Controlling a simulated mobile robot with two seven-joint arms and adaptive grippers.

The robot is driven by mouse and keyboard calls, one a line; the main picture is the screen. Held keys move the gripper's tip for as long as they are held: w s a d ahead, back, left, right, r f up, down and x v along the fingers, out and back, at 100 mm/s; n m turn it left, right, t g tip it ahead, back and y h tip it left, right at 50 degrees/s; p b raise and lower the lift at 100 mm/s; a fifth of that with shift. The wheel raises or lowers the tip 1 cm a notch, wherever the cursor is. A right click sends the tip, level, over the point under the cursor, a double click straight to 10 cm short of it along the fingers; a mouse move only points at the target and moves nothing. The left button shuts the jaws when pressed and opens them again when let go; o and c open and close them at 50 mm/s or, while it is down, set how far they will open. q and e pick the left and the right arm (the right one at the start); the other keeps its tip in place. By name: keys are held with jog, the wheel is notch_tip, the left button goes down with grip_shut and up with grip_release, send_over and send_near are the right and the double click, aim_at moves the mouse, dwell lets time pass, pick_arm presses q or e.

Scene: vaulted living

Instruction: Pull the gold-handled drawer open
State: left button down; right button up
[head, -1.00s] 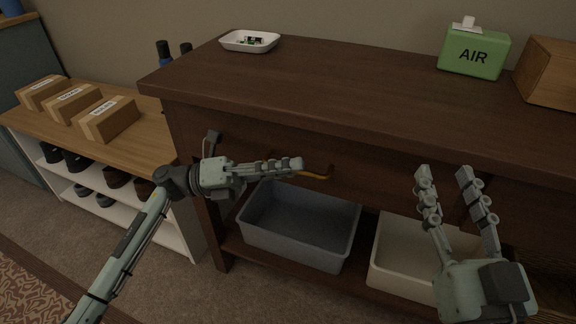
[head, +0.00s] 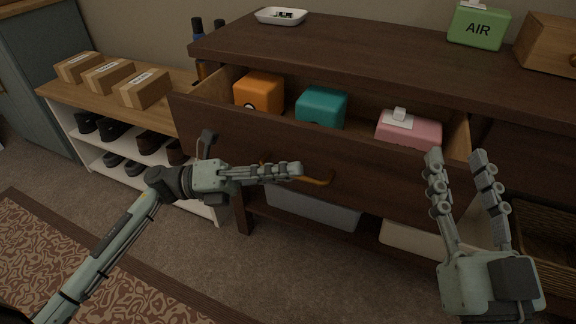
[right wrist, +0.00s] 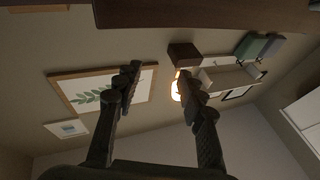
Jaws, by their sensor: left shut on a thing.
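The gold-handled drawer (head: 228,138) in the dark wood console stands well open in the head view. Its gold handle (head: 318,181) is on the drawer front, partly hidden by my left gripper. My left gripper (head: 298,171) is shut on the handle. Inside the drawer are an orange box (head: 259,93), a teal box (head: 321,107) and a pink box (head: 409,130) with a white tissue. My right gripper (head: 456,158) is open and empty in front of the drawer's right end. Its open fingers also show in the right wrist view (right wrist: 160,85).
A shoe shelf (head: 100,141) with cardboard boxes stands at left. Bins sit below the drawer.

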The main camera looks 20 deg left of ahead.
pick_arm(q)
jog(key=shift+s, duration=0.7)
pick_arm(e)
jog(key=shift+s+f, duration=0.15)
jog(key=shift+s, duration=0.15)
pick_arm(q)
jog(key=c, duration=1.9)
grip_release()
jog(key=shift+a, duration=0.15)
jog(key=v, duration=1.2)
